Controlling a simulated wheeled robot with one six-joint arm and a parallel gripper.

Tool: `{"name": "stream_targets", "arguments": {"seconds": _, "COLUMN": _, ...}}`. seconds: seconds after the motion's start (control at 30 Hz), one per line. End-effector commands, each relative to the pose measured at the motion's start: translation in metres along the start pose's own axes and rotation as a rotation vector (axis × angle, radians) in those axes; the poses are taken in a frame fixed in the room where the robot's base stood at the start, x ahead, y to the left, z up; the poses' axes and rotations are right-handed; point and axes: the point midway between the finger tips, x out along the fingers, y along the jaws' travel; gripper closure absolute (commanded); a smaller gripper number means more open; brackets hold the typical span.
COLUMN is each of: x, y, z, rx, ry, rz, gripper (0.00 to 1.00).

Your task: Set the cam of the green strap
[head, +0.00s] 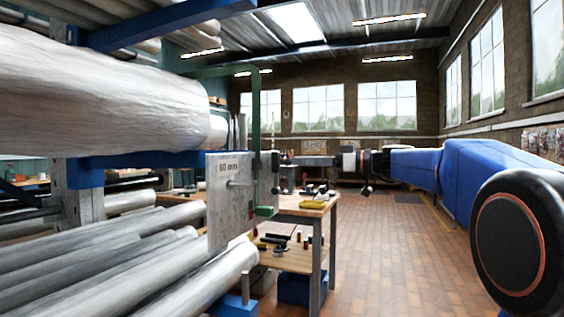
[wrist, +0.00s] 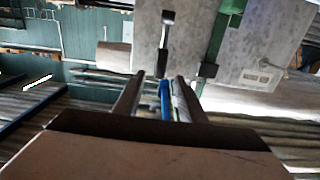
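The green strap (head: 256,125) hangs vertically by the end of the large grey cylinder (head: 110,95), beside the plate marked 60 mm (head: 222,205). A small green block (head: 266,211), perhaps its cam, sits low on it. In the wrist view the strap (wrist: 218,42) crosses the grey plate (wrist: 260,45), with a dark green piece (wrist: 208,70) at the plate's edge. My gripper (wrist: 155,80) has its two fingers apart, left of and below that piece in the picture. A blue strip shows between the fingers; whether it is near them is unclear. The fingers are hard to make out in the head view.
A dark bar with a pale tip (wrist: 163,50) projects just ahead of my fingers. Grey pipes (head: 120,255) lie on the rack at left. A wooden workbench (head: 305,205) with small tools stands behind the plate. The brick floor (head: 380,250) at right is clear.

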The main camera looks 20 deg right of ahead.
Motion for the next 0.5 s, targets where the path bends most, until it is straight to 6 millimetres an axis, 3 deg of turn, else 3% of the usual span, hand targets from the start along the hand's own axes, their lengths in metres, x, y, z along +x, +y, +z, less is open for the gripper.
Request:
{"name": "stream_targets", "arguments": {"seconds": 0.3, "x": 0.05, "y": -0.001, "z": 0.001, "rx": 0.001, "ry": 0.0, "rz": -0.003, "gripper": 0.62}}
{"name": "stream_targets", "arguments": {"seconds": 0.5, "x": 0.069, "y": -0.001, "z": 0.0, "rx": 0.0, "ry": 0.0, "rz": -0.002, "gripper": 0.62}}
